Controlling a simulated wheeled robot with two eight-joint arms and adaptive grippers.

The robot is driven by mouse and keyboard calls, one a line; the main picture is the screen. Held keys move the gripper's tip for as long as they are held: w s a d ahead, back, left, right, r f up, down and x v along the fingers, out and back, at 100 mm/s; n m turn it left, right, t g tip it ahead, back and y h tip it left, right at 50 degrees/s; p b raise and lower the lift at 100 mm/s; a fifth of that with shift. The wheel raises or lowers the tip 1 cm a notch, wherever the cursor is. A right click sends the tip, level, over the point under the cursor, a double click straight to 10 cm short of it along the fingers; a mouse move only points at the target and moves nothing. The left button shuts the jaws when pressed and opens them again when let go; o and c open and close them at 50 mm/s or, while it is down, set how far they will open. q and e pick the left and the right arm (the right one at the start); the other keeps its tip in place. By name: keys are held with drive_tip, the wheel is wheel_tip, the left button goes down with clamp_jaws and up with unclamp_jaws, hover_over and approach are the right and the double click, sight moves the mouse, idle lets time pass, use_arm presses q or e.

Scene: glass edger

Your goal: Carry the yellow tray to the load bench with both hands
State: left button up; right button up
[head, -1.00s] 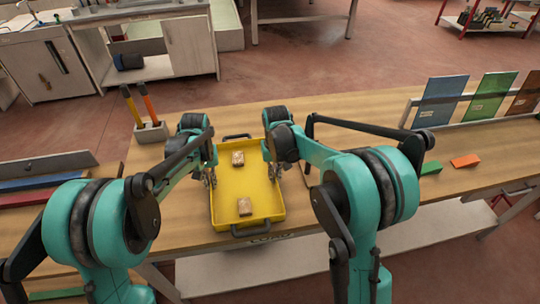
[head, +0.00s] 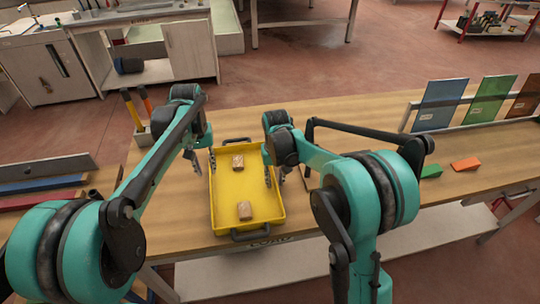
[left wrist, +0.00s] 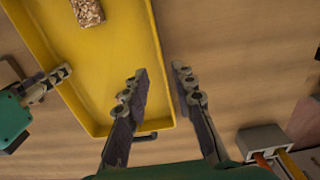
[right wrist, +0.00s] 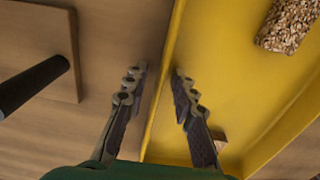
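The yellow tray (head: 248,215) sits on the wooden bench (head: 335,225), whose front edge carries a partly hidden "LOAD" label. Two brown speckled blocks (head: 238,161) (head: 244,210) lie in it. The tray has dark handles (head: 250,233) at its near and far ends. My left gripper (head: 205,161) is open at the tray's left wall. In the left wrist view its fingers (left wrist: 160,78) are apart, one over the tray's inside and one outside. My right gripper (head: 275,175) is open at the right wall. In the right wrist view its fingers (right wrist: 159,78) are on either side of that wall.
A grey holder (head: 148,134) with yellow- and orange-handled tools stands left of the tray. A rack with blue (head: 438,103), green and brown panes is at the right. Green (head: 431,172) and orange (head: 465,164) blocks lie before it.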

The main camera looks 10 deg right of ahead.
drive_tip(key=shift+r, duration=0.25)
use_arm(q)
wheel_tip(320, 180, up, 2)
drive_tip(key=shift+r, duration=0.15)
use_arm(e)
wheel_tip(320, 180, up, 12)
drive_tip(key=shift+f, duration=0.25)
